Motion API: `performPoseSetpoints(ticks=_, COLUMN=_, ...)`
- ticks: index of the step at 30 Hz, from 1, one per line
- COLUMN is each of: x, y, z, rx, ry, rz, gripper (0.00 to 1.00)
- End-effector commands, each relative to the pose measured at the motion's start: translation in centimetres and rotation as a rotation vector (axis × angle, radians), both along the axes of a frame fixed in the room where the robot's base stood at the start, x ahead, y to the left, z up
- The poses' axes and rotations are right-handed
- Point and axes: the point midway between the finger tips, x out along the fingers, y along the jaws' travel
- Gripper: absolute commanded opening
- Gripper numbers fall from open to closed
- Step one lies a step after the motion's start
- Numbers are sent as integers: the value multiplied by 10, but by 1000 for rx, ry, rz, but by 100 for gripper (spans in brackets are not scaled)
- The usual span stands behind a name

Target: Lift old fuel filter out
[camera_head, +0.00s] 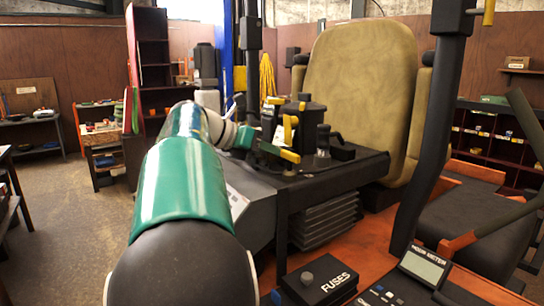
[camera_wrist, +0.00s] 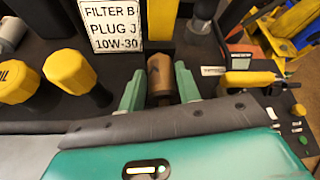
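A brown cylinder (camera_wrist: 160,76), which looks like the old fuel filter, stands between the two green fingers of my gripper (camera_wrist: 160,88) in the wrist view. One finger is on each side of it, very near its sides. I cannot tell whether both fingers touch it. Its lower end is partly hidden by the gripper body. In the head view my arm reaches to the black deck (camera_head: 345,172) in front of the seat, with its green end beside the black and yellow parts there. The filter cannot be made out in that view.
A white label plate (camera_wrist: 112,28) reading "FILTER B PLUG J 10W-30" stands behind the fingers. Yellow-capped parts (camera_wrist: 70,72) stand to the left. A meter (camera_wrist: 240,62) and a yellow-handled tool (camera_wrist: 246,78) lie right. The seat (camera_head: 362,85) and a black post (camera_head: 432,120) flank the deck.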

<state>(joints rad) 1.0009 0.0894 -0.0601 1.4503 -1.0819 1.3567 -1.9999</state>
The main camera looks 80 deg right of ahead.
Motion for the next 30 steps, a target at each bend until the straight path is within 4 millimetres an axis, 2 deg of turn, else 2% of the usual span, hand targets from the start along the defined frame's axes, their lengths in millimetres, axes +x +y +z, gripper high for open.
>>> performPoseSetpoints(ticks=1, x=0, y=0, z=0, rx=0, ry=0, rz=0, gripper=21)
performPoseSetpoints(ticks=3, x=0, y=0, z=0, rx=0, ry=0, rz=1, gripper=10)
performPoseSetpoints(ticks=17, x=1, y=0, z=4, rx=0, ry=-1, rz=2, gripper=10)
performPoseSetpoints(ticks=20, x=1, y=0, z=12, rx=-1, ry=0, rz=2, gripper=10)
performPoseSetpoints(ticks=24, x=1, y=0, z=32, rx=-3, ry=-2, rz=0, gripper=10)
performPoseSetpoints(ticks=30, x=-2, y=31, z=68, rx=-5, ry=-4, rz=3, gripper=10)
